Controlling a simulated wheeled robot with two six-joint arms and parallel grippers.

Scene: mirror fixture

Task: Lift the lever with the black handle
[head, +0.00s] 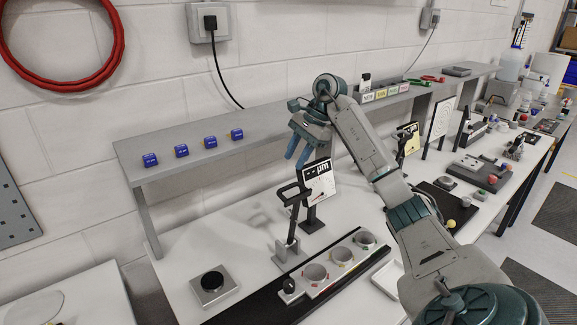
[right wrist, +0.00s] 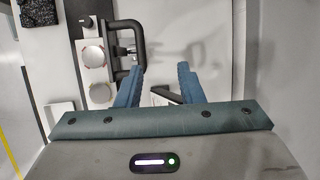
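The lever has a black handle (head: 293,193) on a dark upright arm over a grey base (head: 286,252), standing on the white table in the head view. In the right wrist view the black handle (right wrist: 141,45) shows as a squared loop left of centre. My right gripper (head: 298,152) is above the handle in the head view, with its blue fingers pointing down. In the right wrist view its fingers (right wrist: 160,75) are apart with nothing between them. The left finger appears close to the handle's lower end; contact cannot be told. My left gripper is not in view.
A dial board marked µm (head: 318,184) stands just behind the lever. A shelf (head: 215,152) with several blue cubes runs behind. A square black-topped block (head: 213,286) is at front left.

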